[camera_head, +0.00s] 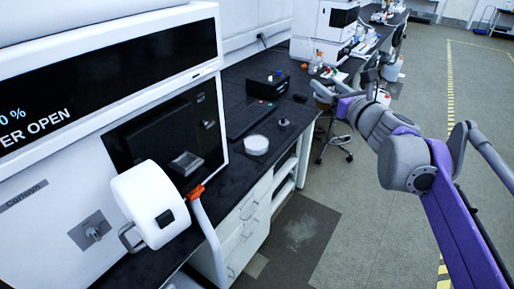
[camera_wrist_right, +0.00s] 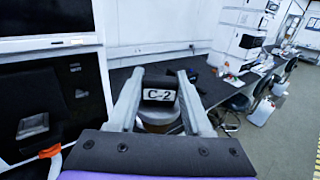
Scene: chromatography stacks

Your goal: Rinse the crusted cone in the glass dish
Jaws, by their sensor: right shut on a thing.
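My right gripper (camera_head: 323,92) is above the bench's right edge in the head view, beyond the dish. In the right wrist view the right gripper (camera_wrist_right: 161,84) is shut on a piece with a white "C-2" label (camera_wrist_right: 158,95) and a rounded brownish-grey body (camera_wrist_right: 158,117). This looks like the cone; its crust cannot be made out. A pale round dish (camera_head: 256,145), apparently the glass dish, stands on the black bench near its front edge. A small grey round piece (camera_head: 283,122) stands just beyond it. My left gripper is not in view.
A large white instrument (camera_head: 60,190) reading "OPEN" fills the left, with a white drum-shaped part (camera_head: 150,205) jutting out. A black box (camera_head: 267,86) and a flat dark keyboard-like item (camera_head: 247,119) lie behind the dish. Bottles (camera_head: 316,62) stand farther along. Floor on the right is open.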

